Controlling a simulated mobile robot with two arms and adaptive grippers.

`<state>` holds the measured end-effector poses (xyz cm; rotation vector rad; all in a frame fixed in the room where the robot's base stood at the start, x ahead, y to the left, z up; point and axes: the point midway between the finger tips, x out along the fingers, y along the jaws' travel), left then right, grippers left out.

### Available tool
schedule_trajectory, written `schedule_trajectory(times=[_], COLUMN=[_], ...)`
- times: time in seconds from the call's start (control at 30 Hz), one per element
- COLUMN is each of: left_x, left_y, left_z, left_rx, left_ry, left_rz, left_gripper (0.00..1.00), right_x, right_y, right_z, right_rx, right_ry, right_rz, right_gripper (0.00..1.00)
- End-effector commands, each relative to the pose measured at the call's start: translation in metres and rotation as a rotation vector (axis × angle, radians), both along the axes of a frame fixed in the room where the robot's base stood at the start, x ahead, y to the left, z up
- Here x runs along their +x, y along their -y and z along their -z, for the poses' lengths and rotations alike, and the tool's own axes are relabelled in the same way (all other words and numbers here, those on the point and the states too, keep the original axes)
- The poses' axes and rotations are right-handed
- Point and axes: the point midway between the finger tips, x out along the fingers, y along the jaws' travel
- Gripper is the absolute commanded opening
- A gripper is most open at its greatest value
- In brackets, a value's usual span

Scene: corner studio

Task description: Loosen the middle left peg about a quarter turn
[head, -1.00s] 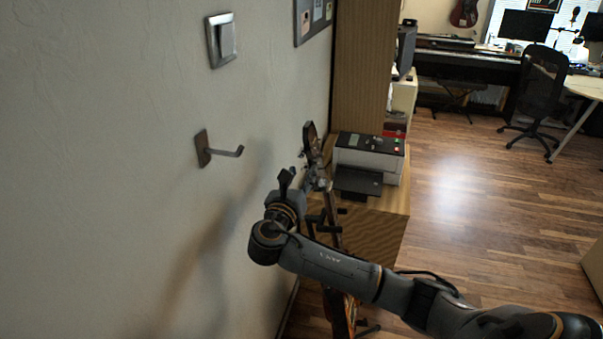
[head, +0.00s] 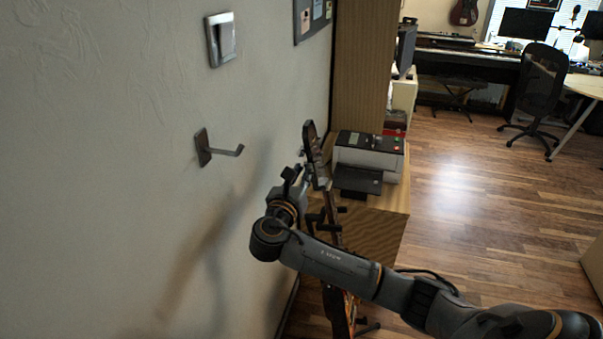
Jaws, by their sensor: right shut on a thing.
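A guitar stands upright beside the wall, seen nearly edge-on; its dark headstock (head: 311,143) is at the picture's middle. My right gripper (head: 303,176) reaches the lower left side of the headstock and is shut on a tuning peg there. The peg itself is small and mostly hidden by the fingers, so its place in the row and its angle cannot be made out. The guitar's neck and body (head: 338,305) run down behind my right arm, which covers part of them. My left gripper is not in view.
A wall hook (head: 219,148) sticks out left of the headstock, below a light switch (head: 221,39). A printer (head: 368,154) stands on a wooden cabinet (head: 388,226) close behind the guitar. The wooden floor (head: 470,190) to the right is open.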

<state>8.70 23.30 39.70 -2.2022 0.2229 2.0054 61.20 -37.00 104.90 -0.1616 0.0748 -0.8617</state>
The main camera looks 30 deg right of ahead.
Motion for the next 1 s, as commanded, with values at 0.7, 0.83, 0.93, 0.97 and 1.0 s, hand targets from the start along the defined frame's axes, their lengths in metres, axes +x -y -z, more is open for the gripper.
schedule_trajectory(times=[0.7,0.83,0.93,0.97,1.0], left_x=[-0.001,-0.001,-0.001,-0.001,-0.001], left_y=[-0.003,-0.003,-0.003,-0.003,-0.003], left_z=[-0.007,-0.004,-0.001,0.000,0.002], left_rx=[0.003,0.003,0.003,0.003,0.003], left_ry=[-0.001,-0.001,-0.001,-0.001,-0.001], left_rz=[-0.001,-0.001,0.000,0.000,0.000], left_gripper=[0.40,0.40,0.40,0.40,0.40], right_x=[-0.001,-0.001,-0.001,-0.001,-0.001], right_y=[0.000,0.001,0.001,0.001,0.001], right_z=[0.001,0.002,0.002,0.002,0.002], right_rx=[0.389,0.470,0.531,0.550,0.575], right_ry=[0.453,0.547,0.621,0.643,0.671], right_rz=[0.001,0.002,0.000,0.001,0.002], right_gripper=[0.00,0.00,0.00,0.00,0.00])
